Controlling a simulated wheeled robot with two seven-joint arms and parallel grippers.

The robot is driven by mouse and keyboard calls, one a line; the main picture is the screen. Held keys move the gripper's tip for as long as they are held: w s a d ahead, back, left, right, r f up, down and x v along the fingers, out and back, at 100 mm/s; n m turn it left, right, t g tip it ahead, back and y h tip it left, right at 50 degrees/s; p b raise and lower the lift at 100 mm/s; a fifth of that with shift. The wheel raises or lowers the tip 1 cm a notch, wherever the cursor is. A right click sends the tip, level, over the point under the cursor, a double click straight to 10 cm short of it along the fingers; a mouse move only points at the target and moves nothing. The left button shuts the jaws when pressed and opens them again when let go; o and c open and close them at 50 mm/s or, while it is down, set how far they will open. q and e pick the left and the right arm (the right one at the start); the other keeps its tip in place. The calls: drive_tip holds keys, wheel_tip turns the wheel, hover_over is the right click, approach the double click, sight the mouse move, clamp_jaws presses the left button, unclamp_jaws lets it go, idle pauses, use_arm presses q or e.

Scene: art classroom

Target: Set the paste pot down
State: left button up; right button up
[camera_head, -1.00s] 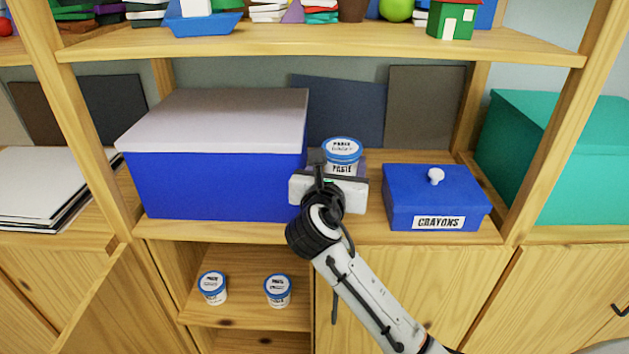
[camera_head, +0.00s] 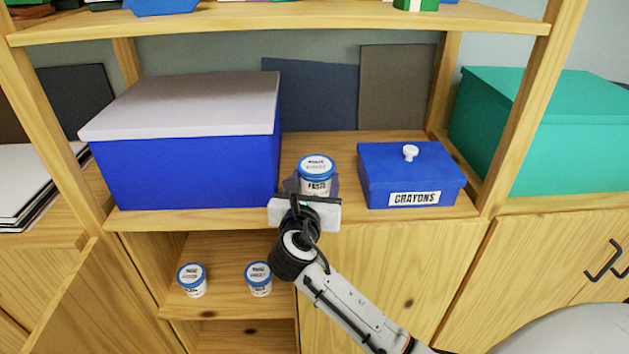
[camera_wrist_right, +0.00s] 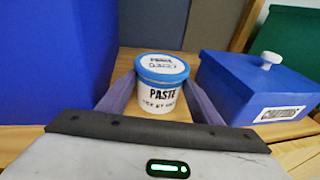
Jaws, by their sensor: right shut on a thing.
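The paste pot (camera_head: 317,176) is a white tub with a blue lid, upright between the big blue box and the crayon box. My right gripper (camera_head: 318,187) is shut on it, its arm reaching in from the lower right. In the right wrist view the paste pot (camera_wrist_right: 160,90) stands between the two purple-grey fingers of the gripper (camera_wrist_right: 163,98). My left gripper is not in view.
A large blue box with a grey lid (camera_head: 190,160) stands close on the left. A blue crayon box (camera_head: 410,175) with a white knob is on the right. Two more paste pots (camera_head: 192,280) (camera_head: 259,279) sit in the open cupboard below. An upper shelf (camera_head: 300,18) overhangs.

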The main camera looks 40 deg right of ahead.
drive_tip(key=o, duration=1.3)
drive_tip(key=shift+s+a+r, duration=0.1)
drive_tip(key=shift+r, duration=0.05)
drive_tip(key=v, duration=1.1)
drive_tip(key=shift+s+a+p, duration=0.25)
drive_tip(key=shift+s+p, duration=0.1)
drive_tip(key=shift+p, duration=0.05)
